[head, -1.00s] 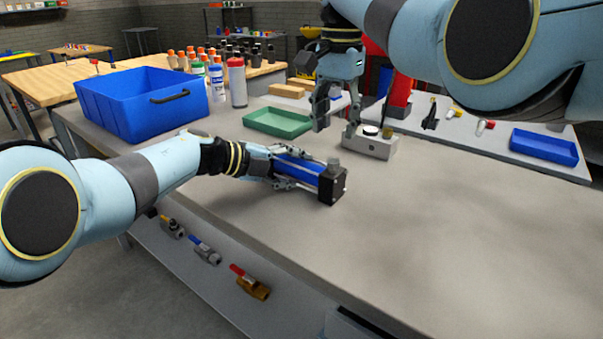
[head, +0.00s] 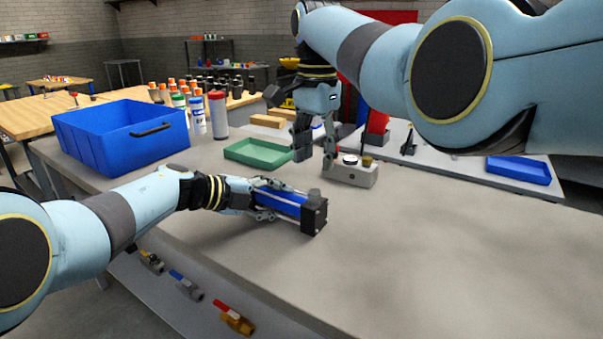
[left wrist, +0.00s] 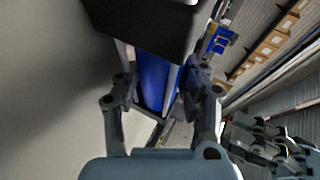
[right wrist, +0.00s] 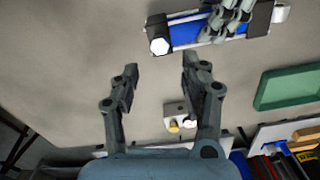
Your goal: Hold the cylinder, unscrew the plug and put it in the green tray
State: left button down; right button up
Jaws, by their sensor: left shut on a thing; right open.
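My left gripper (head: 272,203) is shut around the blue cylinder (head: 285,204), just above the bench or on it. In the left wrist view my left gripper's fingers (left wrist: 160,88) sit on both sides of the blue body (left wrist: 153,75). The cylinder's black end block (head: 314,214) points right. A pale hexagonal plug (right wrist: 160,46) shows on that block in the right wrist view. My right gripper (head: 316,157) is open and empty, apart from the cylinder; its fingers (right wrist: 160,78) show nothing between them. The green tray (head: 258,154) lies behind the cylinder, without visible contents.
A grey box with a knob and a brass piece (head: 350,176) stands near my right gripper. A blue bin (head: 110,140) and several bottles stand at the back left. Several valves lie on the lower shelf in front. The bench to the right is clear.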

aim_at(314, 191)
jog(key=m, duration=1.1)
jog(key=shift+m, duration=0.4)
jog(key=m, duration=0.3)
jog(key=shift+m, duration=0.3)
jog(key=shift+f, duration=0.2)
pick_arm(q)
jog(key=shift+f, duration=0.1)
pick_arm(e)
notch_tip(314, 191, down, 8)
jog(key=shift+r, duration=0.2)
